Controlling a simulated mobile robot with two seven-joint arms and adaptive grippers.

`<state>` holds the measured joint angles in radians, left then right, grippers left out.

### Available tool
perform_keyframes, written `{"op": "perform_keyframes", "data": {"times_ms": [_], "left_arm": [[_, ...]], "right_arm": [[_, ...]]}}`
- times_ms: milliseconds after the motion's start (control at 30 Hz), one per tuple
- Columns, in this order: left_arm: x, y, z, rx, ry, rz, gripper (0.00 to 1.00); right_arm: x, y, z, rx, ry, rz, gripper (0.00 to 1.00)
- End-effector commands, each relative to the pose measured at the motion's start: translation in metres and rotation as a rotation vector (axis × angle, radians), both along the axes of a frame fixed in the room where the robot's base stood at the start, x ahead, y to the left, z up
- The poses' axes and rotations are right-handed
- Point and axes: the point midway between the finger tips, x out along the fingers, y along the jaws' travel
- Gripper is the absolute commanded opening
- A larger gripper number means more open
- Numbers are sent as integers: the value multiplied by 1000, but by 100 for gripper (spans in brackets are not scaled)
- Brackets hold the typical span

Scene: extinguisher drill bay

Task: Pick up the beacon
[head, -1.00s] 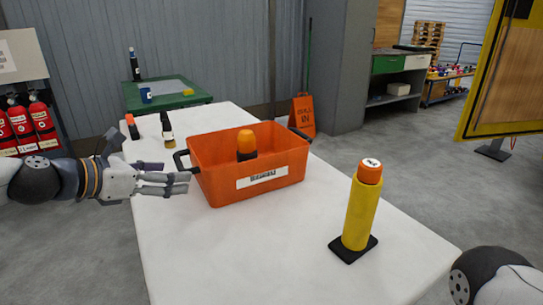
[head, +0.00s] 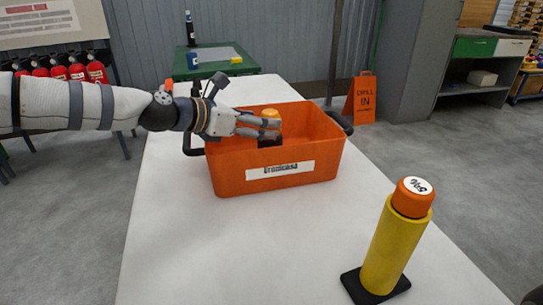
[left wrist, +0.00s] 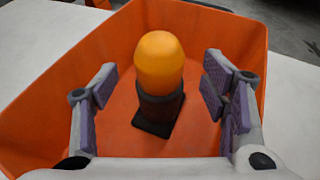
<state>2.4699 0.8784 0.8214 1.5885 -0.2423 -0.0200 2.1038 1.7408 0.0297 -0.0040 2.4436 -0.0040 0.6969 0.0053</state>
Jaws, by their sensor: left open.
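The beacon (left wrist: 159,65) has a rounded orange-yellow dome on a dark base. It stands upright on the floor of the orange crate (head: 262,172). In the head view the beacon (head: 270,112) is partly hidden by my left fingers. My left gripper (head: 278,128) is open and reaches over the crate's left side toward the beacon. In the left wrist view the beacon stands between the two spread finger pads, with clear gaps on both sides. My right gripper is out of view.
A yellow cylinder (head: 392,255) with an orange, labelled top stands on a black base at the table's right. The white table (head: 235,255) is clear in front of the crate. A green table (head: 219,63) and an orange floor sign (head: 362,99) are behind.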

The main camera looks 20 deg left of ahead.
Motion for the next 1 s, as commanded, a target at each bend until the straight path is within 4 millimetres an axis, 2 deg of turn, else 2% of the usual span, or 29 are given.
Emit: {"op": "perform_keyframes", "data": {"times_ms": [33, 100, 233, 467, 700, 767, 1000], "left_arm": [[7, -5, -12, 2, 7, -2, 67], [18, -11, -20, 3, 8, -2, 67], [31, -19, -22, 2, 4, -1, 67], [33, -20, -20, 1, 2, -1, 67], [32, -20, -20, 1, 2, -1, 13], [32, -20, -20, 1, 2, -1, 0], [32, -19, -20, 1, 0, 0, 0]], "right_arm": [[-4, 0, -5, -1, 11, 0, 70], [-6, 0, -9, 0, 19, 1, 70], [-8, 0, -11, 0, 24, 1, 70], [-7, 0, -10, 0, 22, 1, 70], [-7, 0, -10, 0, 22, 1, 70], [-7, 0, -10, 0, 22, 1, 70], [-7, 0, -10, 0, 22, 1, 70]]}}
